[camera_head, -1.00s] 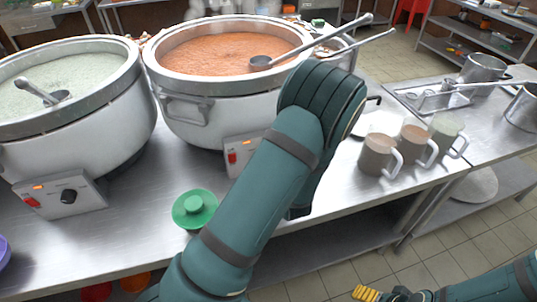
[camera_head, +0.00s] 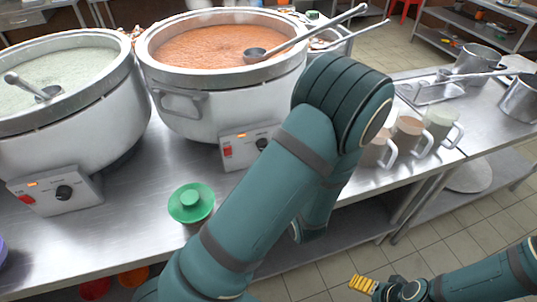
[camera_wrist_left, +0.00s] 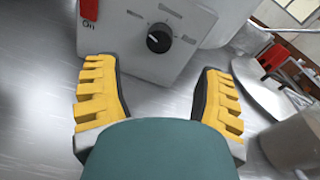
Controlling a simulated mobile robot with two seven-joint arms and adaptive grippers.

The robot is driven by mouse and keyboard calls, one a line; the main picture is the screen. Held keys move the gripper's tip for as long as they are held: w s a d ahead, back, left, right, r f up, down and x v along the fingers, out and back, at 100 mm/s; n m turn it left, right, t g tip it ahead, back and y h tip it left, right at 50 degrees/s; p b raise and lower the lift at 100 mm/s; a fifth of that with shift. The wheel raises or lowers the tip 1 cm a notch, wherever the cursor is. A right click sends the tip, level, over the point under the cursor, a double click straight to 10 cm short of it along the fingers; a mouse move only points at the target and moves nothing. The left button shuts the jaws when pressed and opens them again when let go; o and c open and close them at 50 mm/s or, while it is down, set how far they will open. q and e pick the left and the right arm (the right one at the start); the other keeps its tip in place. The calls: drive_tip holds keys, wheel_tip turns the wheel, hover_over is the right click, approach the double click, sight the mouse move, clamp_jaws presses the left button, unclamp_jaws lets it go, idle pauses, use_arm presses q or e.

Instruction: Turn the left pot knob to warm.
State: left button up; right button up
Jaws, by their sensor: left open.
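The left pot (camera_head: 75,135) holds pale green congee. Its control box (camera_head: 45,205) has a red switch and a black knob (camera_head: 64,192); the knob's setting is too small to read. The right pot (camera_head: 195,100) holds orange congee, and its control box (camera_head: 233,156) has a similar knob (camera_head: 262,143). My left gripper (camera_wrist_left: 155,68) is open and empty, facing a control box with a black knob (camera_wrist_left: 159,41), which looks like the right pot's. In the head view my arm hides this hand. My right gripper (camera_head: 362,285) is at lower right, away from the pots.
Several mugs (camera_head: 408,138) stand to the right of my left arm. Ladles rest in both pots. The counter between the left control box and the green lid is clear.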

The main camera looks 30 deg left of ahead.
use_arm(q)
drive_tip(key=shift+v, duration=1.7)
